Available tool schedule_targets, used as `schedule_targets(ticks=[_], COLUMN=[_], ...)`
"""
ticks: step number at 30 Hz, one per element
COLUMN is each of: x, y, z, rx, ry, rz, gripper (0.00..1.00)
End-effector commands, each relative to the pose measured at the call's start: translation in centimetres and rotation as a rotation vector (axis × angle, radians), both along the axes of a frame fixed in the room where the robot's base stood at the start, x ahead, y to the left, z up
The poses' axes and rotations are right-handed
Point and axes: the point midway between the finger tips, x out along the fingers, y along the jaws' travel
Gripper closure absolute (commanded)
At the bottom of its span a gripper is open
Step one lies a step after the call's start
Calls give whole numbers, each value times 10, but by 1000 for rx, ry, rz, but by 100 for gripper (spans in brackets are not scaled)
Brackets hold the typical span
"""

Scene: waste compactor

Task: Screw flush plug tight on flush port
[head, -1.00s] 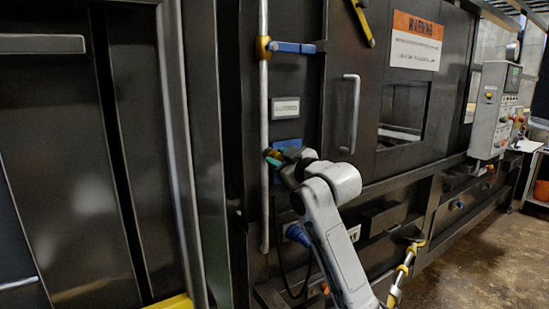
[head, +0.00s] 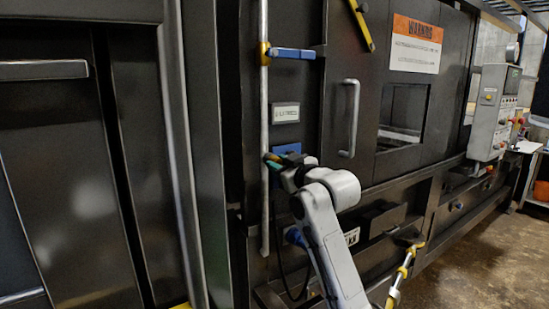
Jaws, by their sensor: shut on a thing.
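My gripper (head: 278,164) is at the dark machine front, just right of the vertical silver pipe. It is small in the head view and partly hidden by my wrist. A small green and dark piece shows at its tip, against a blue plate (head: 287,150); I take this piece to be the flush plug (head: 273,158), held in the jaws. The flush port itself is hidden behind my gripper and wrist. Whether the plug touches or sits in the port cannot be told.
The vertical pipe (head: 264,110) with a yellow clamp stands close left of my gripper. A blue lever (head: 293,54) and a small label plate (head: 285,112) are above. A door handle (head: 351,118) is to the right. A blue connector with a cable (head: 295,236) hangs below.

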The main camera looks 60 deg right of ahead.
Motion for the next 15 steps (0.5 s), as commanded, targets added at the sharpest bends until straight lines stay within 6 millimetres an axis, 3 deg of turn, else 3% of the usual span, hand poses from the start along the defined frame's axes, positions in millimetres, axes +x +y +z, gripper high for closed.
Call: schedule_targets(ticks=[8, 15], x=[1, 1], y=[1, 1], z=[2, 0], rx=[176, 208], ry=[-106, -128], rz=[3, 2], gripper=[100, 100])
